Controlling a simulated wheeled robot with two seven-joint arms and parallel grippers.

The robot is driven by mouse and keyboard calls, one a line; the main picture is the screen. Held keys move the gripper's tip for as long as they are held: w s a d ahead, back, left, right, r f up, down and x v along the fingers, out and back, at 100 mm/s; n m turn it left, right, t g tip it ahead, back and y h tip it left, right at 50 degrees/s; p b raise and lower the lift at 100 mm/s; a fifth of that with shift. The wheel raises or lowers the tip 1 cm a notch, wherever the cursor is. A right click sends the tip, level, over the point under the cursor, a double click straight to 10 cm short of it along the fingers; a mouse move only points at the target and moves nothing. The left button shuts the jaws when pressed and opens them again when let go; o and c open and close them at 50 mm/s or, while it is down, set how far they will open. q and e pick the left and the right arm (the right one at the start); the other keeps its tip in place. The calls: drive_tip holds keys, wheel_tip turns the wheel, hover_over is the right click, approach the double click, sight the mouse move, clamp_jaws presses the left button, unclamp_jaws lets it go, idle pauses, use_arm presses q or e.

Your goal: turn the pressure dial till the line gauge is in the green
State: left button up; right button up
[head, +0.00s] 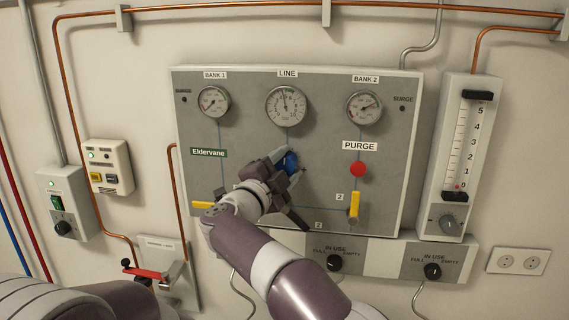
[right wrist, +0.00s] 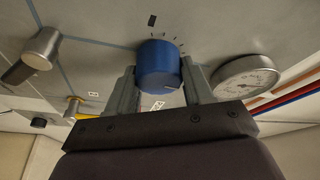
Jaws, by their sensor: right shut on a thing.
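The blue pressure dial (head: 291,162) sits on the grey panel below the line gauge (head: 286,105). My right gripper (head: 282,163) is shut on the dial; in the right wrist view the blue dial (right wrist: 159,66) is between its two fingers (right wrist: 160,90). The line gauge's needle points close to straight up, a little left; I cannot make out a green band on it. A round gauge also shows in the right wrist view (right wrist: 244,78), to the right of the fingers. At the lower left of the head view, a purple and white part of my left arm shows, without its gripper.
The bank 1 gauge (head: 213,101) and bank 2 gauge (head: 364,107) flank the line gauge. A red purge button (head: 358,169) and a yellow lever (head: 354,206) are right of my gripper. Another yellow lever (head: 202,205) is left. A flow meter (head: 460,150) stands at the right.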

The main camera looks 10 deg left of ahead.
drive_tip(key=shift+m+g, duration=0.3)
drive_tip(key=shift+m, duration=0.6)
drive_tip(key=o, duration=1)
drive_tip(key=shift+d, duration=0.1)
drive_tip(key=shift+s, duration=0.15)
drive_tip(key=shift+s, duration=0.15)
drive_tip(key=r+b+v, duration=0.1)
drive_tip(key=b+v, duration=0.3)
drive_tip(key=v, duration=0.8)
drive_tip(key=shift+s+f, duration=0.15)
drive_tip(key=shift+f, duration=0.25)
